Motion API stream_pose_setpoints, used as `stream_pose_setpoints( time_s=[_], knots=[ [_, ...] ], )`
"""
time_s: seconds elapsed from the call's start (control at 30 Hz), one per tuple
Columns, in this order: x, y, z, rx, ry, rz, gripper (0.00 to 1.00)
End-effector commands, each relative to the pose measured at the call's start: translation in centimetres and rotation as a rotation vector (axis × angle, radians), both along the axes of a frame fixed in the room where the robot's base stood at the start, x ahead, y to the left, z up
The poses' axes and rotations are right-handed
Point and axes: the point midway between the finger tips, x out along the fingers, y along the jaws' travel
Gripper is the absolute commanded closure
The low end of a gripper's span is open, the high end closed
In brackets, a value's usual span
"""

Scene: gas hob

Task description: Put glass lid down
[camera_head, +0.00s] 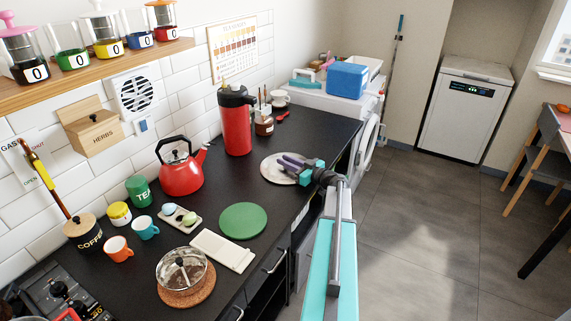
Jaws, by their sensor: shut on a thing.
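My gripper (291,163), with dark purple fingers and teal parts, reaches over the far right part of the black counter (225,185). It is over a pale round disc (270,172) near the counter's right edge. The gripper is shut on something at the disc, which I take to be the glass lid. The clear lid is hard to tell from the disc, and I cannot tell whether they touch.
A red kettle (182,177) and a red flask (236,125) stand by the wall. A green round mat (243,220) and a white tray (222,250) lie in the middle. Cups and jars stand at the left, beside the hob (60,295). Counter around the disc is mostly clear.

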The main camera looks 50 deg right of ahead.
Motion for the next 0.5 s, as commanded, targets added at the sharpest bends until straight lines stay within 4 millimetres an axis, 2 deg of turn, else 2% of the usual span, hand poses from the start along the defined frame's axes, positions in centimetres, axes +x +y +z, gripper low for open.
stream_pose_setpoints(
  time_s=[0.07,0.1,0.2,0.5],
  knots=[
    [-0.01,-0.02,-0.09,0.0,-0.001,0.0,1.0],
    [-0.02,-0.02,-0.07,0.0,0.0,0.0,0.77],
    [-0.03,-0.03,-0.05,0.0,0.0,-0.001,0.64],
    [-0.06,-0.07,-0.03,0.0,0.0,-0.001,0.64]
  ],
)
